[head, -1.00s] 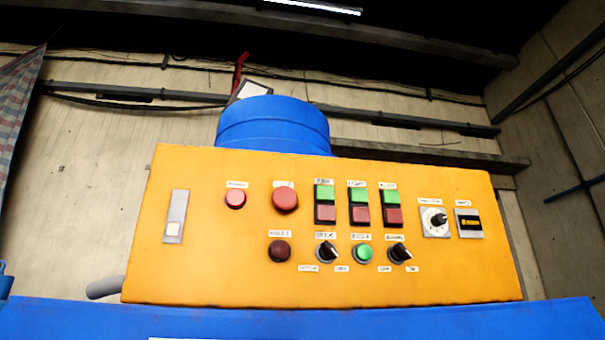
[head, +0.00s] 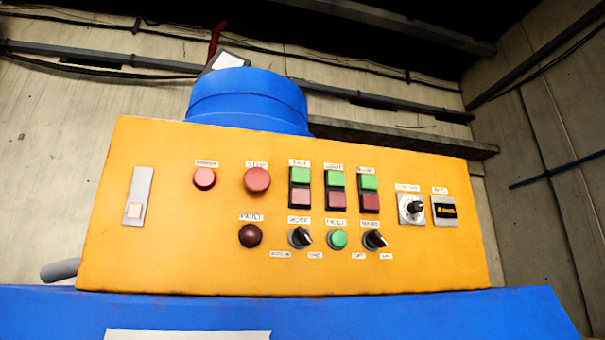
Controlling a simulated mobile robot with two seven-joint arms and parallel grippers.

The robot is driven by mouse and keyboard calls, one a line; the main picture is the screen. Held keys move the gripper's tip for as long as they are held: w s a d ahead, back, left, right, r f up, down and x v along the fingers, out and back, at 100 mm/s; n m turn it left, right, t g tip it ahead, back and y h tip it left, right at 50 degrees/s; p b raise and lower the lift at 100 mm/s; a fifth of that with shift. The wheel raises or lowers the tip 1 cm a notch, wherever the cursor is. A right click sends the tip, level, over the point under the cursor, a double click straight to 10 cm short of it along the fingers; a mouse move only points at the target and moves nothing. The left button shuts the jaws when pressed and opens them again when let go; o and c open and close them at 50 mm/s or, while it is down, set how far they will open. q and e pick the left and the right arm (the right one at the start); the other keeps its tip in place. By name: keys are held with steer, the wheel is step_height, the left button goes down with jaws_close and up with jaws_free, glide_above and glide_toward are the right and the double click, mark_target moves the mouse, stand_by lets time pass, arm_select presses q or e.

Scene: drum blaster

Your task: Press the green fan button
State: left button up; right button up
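A yellow control panel (head: 200,265) faces me in the head view. Three tall switches stand in a row right of its middle, each with a green button above a red one. The left switch has a small label that seems to read FAN, above its green button (head: 300,174). The green buttons of the middle switch (head: 336,179) and right switch (head: 368,183) are beside it. Nothing covers these buttons. A round green button (head: 338,240) sits below the middle switch. Neither of my grippers is in view.
Around the switches are a red stop button (head: 257,180), a smaller red button (head: 204,178), a dark red lamp (head: 250,235) and black knobs (head: 301,237). A blue surface (head: 420,315) runs below the panel. A blue cylinder (head: 248,100) rises behind it.

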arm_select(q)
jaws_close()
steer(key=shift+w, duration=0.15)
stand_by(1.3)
